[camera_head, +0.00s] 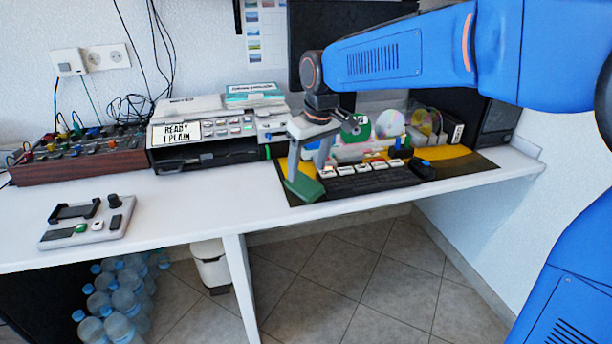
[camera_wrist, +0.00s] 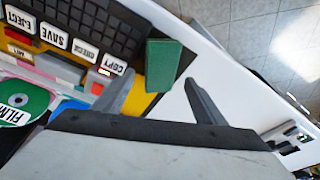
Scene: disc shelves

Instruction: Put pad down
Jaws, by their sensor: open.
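The pad is most likely the green block (camera_head: 304,189), which lies at the front left corner of the black and yellow mat, by the table edge. In the wrist view the green block (camera_wrist: 163,62) shows just beyond and between my fingertips. My gripper (camera_head: 306,170) is above it, pointing down, with its fingers apart. It also shows in the wrist view (camera_wrist: 160,78), open, with a small gap visible beside the block. I cannot tell whether either finger touches it.
A black keyboard (camera_head: 363,183) with labelled white keys lies right of the block. Discs (camera_head: 390,124) stand behind it. A printer-like machine (camera_head: 205,135) is to the left. A small control panel (camera_head: 88,222) sits at the front left. White table (camera_head: 210,203) is clear between them.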

